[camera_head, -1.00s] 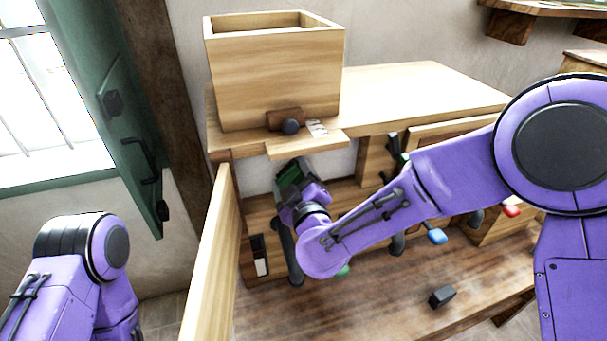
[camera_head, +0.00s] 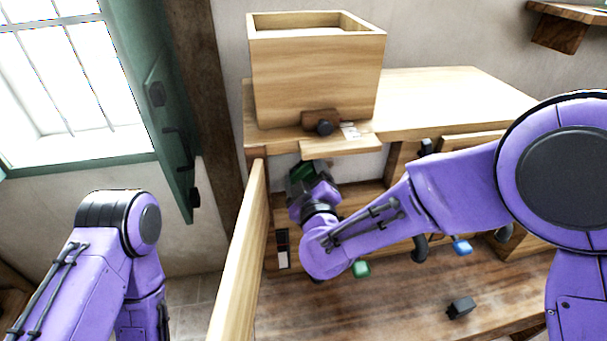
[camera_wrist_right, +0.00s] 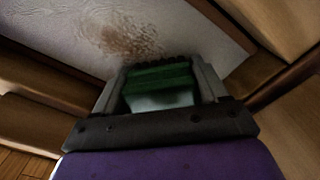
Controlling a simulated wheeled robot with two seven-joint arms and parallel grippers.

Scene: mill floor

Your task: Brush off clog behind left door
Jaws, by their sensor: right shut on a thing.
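The left door (camera_head: 240,265) is a pale wooden panel standing open at the left end of the wooden cabinet. My right gripper (camera_head: 303,175) is inside the opening, under the small ledge below the hopper box. It is shut on a green brush (camera_wrist_right: 160,80), whose bristles are mostly hidden. The clog (camera_wrist_right: 130,38) shows in the right wrist view as a brown, speckled patch on a pale surface, just beyond the brush and slightly left. I cannot tell whether they touch. My left arm is at the lower left, its gripper out of view.
A wooden hopper box (camera_head: 317,85) stands on the counter (camera_head: 440,95). A green knob (camera_head: 361,268), a blue knob (camera_head: 461,246) and a small dark block (camera_head: 460,307) are at or on the lower bench (camera_head: 380,310). A green shutter (camera_head: 170,130) hangs open by the window.

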